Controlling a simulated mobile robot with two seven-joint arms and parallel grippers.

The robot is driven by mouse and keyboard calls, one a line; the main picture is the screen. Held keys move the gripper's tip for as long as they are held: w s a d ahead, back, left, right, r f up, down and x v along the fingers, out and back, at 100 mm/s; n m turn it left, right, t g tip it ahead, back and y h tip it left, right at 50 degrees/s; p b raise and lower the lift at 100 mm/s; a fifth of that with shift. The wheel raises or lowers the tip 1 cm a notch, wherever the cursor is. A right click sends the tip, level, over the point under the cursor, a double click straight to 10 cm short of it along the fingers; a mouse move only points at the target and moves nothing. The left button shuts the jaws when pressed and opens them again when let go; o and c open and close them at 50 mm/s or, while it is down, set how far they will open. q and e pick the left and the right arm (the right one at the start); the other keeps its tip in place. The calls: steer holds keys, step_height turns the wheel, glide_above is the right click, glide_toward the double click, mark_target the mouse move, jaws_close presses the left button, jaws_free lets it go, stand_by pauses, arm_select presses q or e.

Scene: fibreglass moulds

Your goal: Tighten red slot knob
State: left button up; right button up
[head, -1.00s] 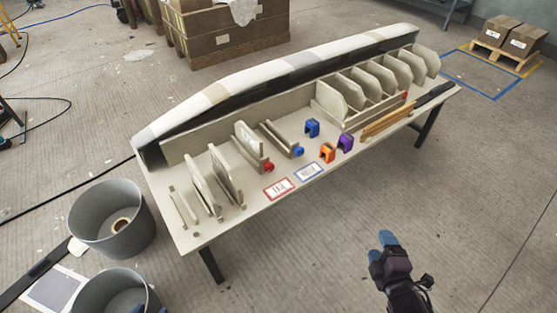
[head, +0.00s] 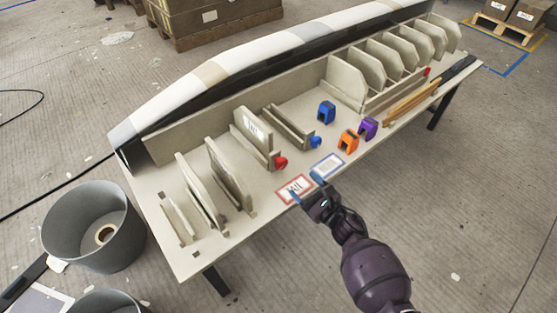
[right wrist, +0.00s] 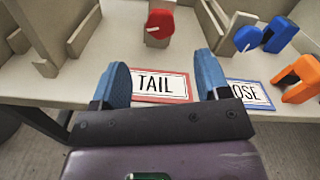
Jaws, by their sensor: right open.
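The red slot knob (head: 281,162) sits on the near end of a beige slot that holds an upright panel (head: 252,131). In the right wrist view the red knob (right wrist: 160,22) shows at top centre with a pale mark on its face. My right gripper (head: 305,187) is at the table's front edge, over the red-bordered card and short of the knob. In the right wrist view its blue fingers (right wrist: 163,80) are spread wide with nothing between them, the knob beyond them. My left gripper is not in view.
A red-bordered TAIL card (right wrist: 160,84) and a blue-bordered card (head: 328,166) lie by the front edge. A blue knob (head: 315,142) is on the slot to the right. Grey bins (head: 92,226) stand at left.

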mark_target(283, 166)
steer(key=b+x, duration=0.1)
steer(key=x, duration=0.8)
steer(key=shift+w+a+b, duration=0.2)
steer(key=shift+b, duration=0.15)
steer(key=shift+w+a, duration=0.25)
steer(key=shift+w, duration=0.2)
steer(key=shift+r, duration=0.1)
steer(key=shift+c, duration=0.3)
steer(key=c, duration=0.9)
steer(key=shift+o, duration=0.2)
